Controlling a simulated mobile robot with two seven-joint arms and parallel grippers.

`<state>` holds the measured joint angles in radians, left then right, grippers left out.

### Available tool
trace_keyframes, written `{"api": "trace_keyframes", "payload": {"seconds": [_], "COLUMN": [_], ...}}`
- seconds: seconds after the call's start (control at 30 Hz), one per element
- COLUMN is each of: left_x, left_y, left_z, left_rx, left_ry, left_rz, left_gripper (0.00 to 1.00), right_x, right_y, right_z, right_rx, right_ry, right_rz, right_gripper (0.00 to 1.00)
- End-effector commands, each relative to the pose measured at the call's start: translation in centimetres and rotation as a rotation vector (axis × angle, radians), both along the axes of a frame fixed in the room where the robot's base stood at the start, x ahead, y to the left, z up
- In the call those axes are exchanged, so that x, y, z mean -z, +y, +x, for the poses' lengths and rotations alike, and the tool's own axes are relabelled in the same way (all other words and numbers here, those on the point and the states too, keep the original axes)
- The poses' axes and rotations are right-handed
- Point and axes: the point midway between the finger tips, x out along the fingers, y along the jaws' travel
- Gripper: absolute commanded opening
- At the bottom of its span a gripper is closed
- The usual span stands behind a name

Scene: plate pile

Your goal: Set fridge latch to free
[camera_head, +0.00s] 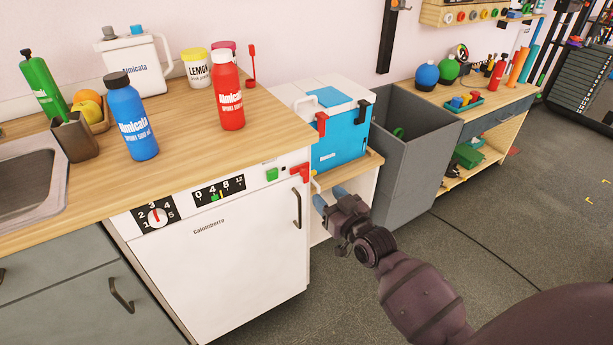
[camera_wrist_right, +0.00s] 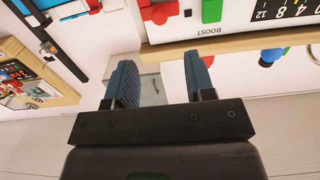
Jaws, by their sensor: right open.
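The white fridge-like appliance (camera_head: 235,262) stands under the wooden counter, with a dark vertical handle (camera_head: 297,207) on its right side. A red latch-like piece (camera_head: 300,172) sits at its upper right corner, right of a green button (camera_head: 271,174). The red piece (camera_wrist_right: 160,12) and green button (camera_wrist_right: 211,10) also show at the top of the right wrist view. I cannot read the latch's setting. My right gripper (camera_head: 331,198) is open and empty, right of the handle and below the red piece, apart from both. Its blue fingers (camera_wrist_right: 160,85) point toward the units. My left gripper is out of view.
A blue and white box (camera_head: 341,149) with a red and a dark clasp stands on a low shelf beside the counter. A grey bin (camera_head: 412,150) is right of it. Bottles, including a red one (camera_head: 229,97), stand on the counter. Floor in front is clear.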

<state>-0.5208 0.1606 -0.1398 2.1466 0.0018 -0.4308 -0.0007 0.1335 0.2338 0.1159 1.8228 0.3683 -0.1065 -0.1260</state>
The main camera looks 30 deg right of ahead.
Motion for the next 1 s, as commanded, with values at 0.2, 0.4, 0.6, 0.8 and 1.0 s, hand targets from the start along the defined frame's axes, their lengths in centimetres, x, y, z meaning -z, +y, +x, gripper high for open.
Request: {"api": "trace_keyframes", "payload": {"seconds": [0.2, 0.4, 0.6, 0.8, 1.0], "left_x": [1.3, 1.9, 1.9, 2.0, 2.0], "left_y": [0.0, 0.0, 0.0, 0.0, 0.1], "left_z": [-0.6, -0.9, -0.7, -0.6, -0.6], "left_rx": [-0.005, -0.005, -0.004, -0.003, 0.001], "left_ry": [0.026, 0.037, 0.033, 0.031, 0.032], "left_rz": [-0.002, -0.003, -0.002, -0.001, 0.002], "left_gripper": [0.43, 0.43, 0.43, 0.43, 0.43], "right_x": [0.3, 0.4, 0.3, 0.2, 0.1], "right_y": [0.1, 0.0, 0.0, 0.0, 0.0], "right_z": [3.1, 6.2, 8.5, 9.7, 9.9], "right_rx": [-0.001, -0.001, -0.001, -0.001, -0.001], "right_ry": [0.004, 0.005, 0.005, 0.005, 0.004], "right_rz": [-0.001, 0.0, -0.001, -0.001, -0.001], "right_gripper": [0.49, 0.49, 0.49, 0.49, 0.49]}}
